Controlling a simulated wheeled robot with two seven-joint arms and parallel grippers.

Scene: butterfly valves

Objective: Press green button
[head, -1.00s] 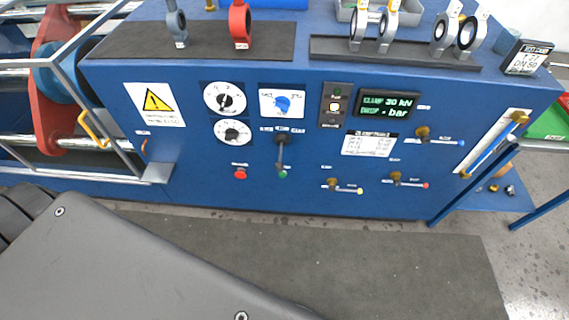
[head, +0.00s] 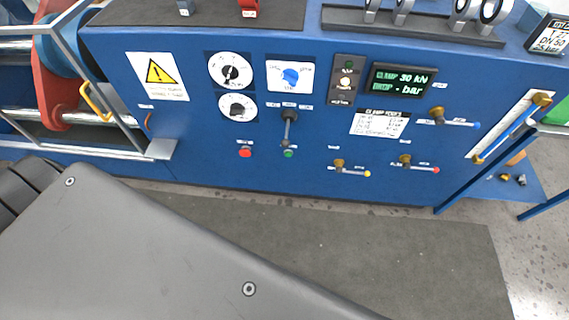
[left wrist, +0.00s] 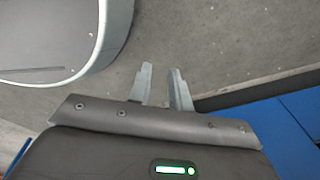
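The small round green button (head: 288,153) sits low on the front of the blue panel, just below the tip of a dark hanging lever (head: 288,128). A red button (head: 245,153) is to its left at about the same height. My left gripper (left wrist: 162,69) shows in the left wrist view, its two grey fingers apart and nothing between them. It is over the grey floor, with no button in that view. The left gripper does not show in the head view. My right gripper is in neither view.
The blue panel carries gauges (head: 230,70), a clamp display (head: 403,83) and several small valve handles (head: 352,168). A metal guard frame with a yellow handle (head: 97,101) stands at the left. Dark floor matting (head: 400,240) lies clear in front of the panel.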

